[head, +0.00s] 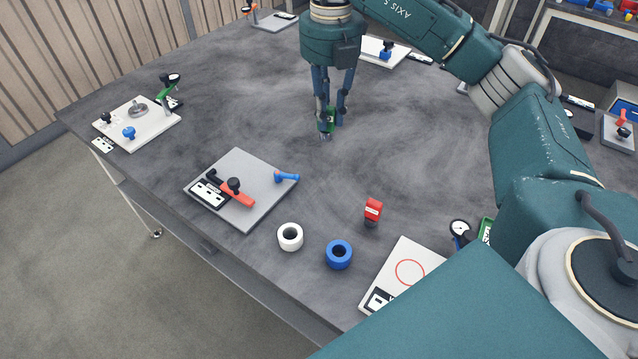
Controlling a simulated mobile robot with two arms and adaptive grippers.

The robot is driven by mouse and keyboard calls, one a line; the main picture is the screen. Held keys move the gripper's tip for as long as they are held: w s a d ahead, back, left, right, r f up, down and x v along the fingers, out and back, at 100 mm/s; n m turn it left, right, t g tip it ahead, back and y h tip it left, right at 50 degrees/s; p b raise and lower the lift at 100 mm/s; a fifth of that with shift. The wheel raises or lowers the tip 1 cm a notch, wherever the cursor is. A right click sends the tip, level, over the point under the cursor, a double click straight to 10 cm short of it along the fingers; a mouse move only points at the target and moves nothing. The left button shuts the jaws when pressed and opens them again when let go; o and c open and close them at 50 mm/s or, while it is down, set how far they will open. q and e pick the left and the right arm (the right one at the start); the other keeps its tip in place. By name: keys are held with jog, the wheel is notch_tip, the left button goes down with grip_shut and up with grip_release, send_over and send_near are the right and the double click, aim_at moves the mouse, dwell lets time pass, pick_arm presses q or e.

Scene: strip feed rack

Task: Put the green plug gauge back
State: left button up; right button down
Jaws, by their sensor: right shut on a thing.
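The green plug gauge (326,126) is between the fingers of my right gripper (331,116), which points down over the middle of the dark table. The gripper is shut on it. The gauge's green body shows partly between the fingers, with a grey tip below. I cannot tell whether the tip touches the table. A red plug gauge (373,209) with a dark base stands upright on the table, nearer to me. My left gripper is not in view.
A grey plate (245,215) with a red clamp is at left. A white plate (430,262) with a red circle is at right. Another white plate (150,133) is far left. The table around my gripper is clear.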

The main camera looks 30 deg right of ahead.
aim_at(325, 133)
jog(key=f, duration=0.2)
jog(key=f+b, duration=0.1)
jog(key=f, duration=0.1)
jog(key=a+f, duration=0.1)
jog(key=f, duration=0.2)
jog(key=shift+s+a, duration=0.1)
jog(key=shift+s, duration=0.1)
jog(key=f, duration=0.4)
jog(key=f+p, duration=0.1)
jog(key=f, duration=0.7)
jog(key=shift+w+d+p, duration=0.1)
jog(key=shift+d+p, duration=0.15)
jog(key=shift+p, duration=0.1)
jog(key=shift+f, duration=0.3)
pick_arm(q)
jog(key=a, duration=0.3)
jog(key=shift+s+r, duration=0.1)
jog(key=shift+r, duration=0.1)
